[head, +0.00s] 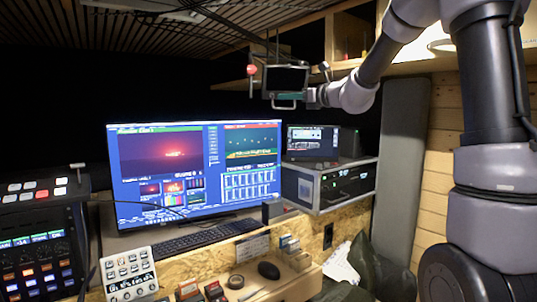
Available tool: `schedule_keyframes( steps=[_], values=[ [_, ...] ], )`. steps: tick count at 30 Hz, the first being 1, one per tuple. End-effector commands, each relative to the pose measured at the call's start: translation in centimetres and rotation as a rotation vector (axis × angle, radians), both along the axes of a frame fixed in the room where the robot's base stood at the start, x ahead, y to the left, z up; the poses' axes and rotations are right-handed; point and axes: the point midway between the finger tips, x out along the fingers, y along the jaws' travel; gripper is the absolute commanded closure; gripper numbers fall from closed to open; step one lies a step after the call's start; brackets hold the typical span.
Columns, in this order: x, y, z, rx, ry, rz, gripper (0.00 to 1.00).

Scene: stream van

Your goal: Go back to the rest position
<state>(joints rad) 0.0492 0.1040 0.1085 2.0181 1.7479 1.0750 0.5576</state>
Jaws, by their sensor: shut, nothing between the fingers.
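My arm comes in from the upper right and bends down to my gripper (286,99) at the upper middle of the head view. The gripper is shut and empty. It is raised well above the desk and the large monitor (195,170), in front of the dark upper background. A dark rectangular frame shows right at the gripper, and I cannot tell what it belongs to. The fingertips are small and hard to make out.
A grey rack unit (330,186) stands right of the monitor. Control panels (38,250) fill the left. A wooden shelf (415,66) is close to my arm.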

Motion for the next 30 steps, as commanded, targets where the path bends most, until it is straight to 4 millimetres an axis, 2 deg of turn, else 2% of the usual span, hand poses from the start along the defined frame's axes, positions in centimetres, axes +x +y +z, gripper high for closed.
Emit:
schedule_keyframes(
  steps=[2,5,8,10,14,18,21,24,27,30],
  values=[
    [-1.2,0.2,0.1,-0.053,-0.024,0.020,1.00],
    [-4.9,0.7,-0.2,-0.219,-0.099,0.082,1.00],
    [-10.4,0.7,-1.2,-0.480,-0.220,0.179,1.00],
    [-14.4,0.0,-2.6,-0.687,-0.312,0.256,1.00],
    [-21.2,-2.8,-5.7,-1.068,-0.486,0.405,1.00],
    [-27.1,-7.3,-8.8,-1.459,-0.652,0.567,1.00],
    [-30.1,-10.6,-10.5,-1.691,-0.740,0.674,1.00],
    [-32.0,-13.1,-11.5,-1.860,-0.801,0.757,1.00],
    [-33.1,-14.7,-12.0,-1.960,-0.831,0.813,1.00],
    [-33.5,-15.4,-12.2,-2.001,-0.844,0.839,1.00]
  ],
)
